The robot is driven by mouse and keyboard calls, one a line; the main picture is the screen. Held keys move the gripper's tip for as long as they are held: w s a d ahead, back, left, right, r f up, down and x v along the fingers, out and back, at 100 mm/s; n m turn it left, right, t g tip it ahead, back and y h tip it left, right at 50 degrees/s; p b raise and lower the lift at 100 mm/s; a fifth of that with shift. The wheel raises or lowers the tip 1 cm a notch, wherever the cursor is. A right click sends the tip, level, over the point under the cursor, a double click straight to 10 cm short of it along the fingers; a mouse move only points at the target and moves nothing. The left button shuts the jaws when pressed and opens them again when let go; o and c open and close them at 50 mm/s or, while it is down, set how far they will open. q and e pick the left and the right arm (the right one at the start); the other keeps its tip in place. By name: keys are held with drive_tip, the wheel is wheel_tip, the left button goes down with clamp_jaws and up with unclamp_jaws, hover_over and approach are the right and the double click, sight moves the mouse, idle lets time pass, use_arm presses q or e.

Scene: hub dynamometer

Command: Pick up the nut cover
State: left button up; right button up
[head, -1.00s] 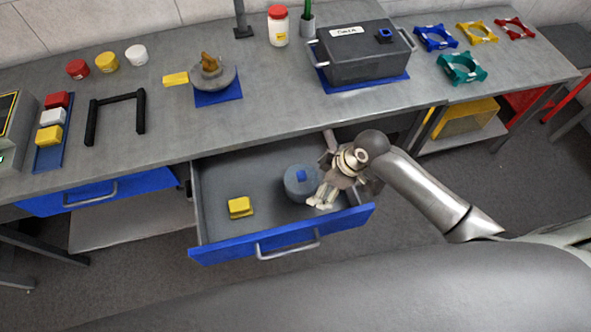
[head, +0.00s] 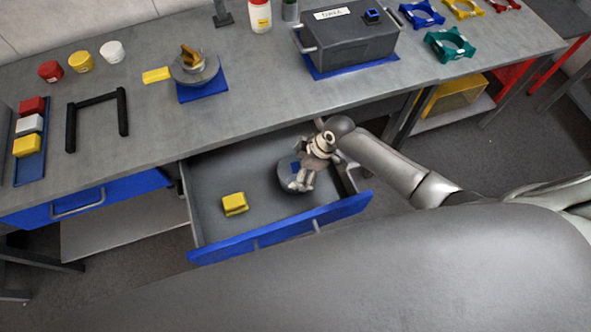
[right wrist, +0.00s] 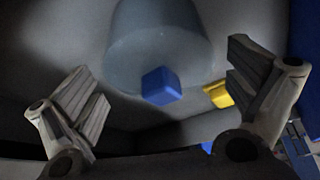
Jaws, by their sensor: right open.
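A round grey cover with a blue block-shaped knob, which I take to be the nut cover (head: 284,180), sits in the open drawer. My right gripper (head: 303,177) is over it from the right and hides part of it. In the right wrist view the nut cover (right wrist: 150,38) is a grey cylinder with its blue knob (right wrist: 160,86) between the two spread fingers of my right gripper (right wrist: 166,84). Gaps show between the knob and both fingers, so the gripper is open and empty. My left gripper is not in view.
The drawer (head: 220,245) is pulled out below the bench (head: 255,100). A yellow block (head: 234,204) lies in it, left of the cover. The drawer's right wall is close to my right gripper. A grey lidded box (head: 350,45) and a hub-like part (head: 195,68) stand on the bench above.

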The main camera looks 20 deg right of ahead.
drive_tip(key=shift+x, duration=1.6)
drive_tip(key=c, duration=0.7)
drive_tip(key=shift+r, duration=0.1)
drive_tip(key=shift+c, duration=0.2)
